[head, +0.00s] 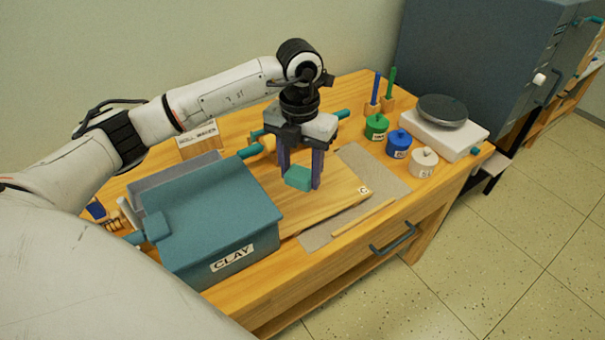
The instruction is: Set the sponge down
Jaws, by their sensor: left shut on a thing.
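The sponge (298,178) is a small teal-green block in the head view. My left gripper (301,180) points down over the middle of the table and is shut on the sponge, which sits between its two dark fingers. The sponge is over a wooden board (335,189); I cannot tell whether it touches the board. My right gripper is not in view.
A teal clay bin (220,215) stands left of the gripper. A rolling pin (262,147) lies behind it. Green, blue and white pots (399,144) and a scale (443,125) stand at the right. A grey mat (376,169) and a wooden stick (363,218) lie nearby.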

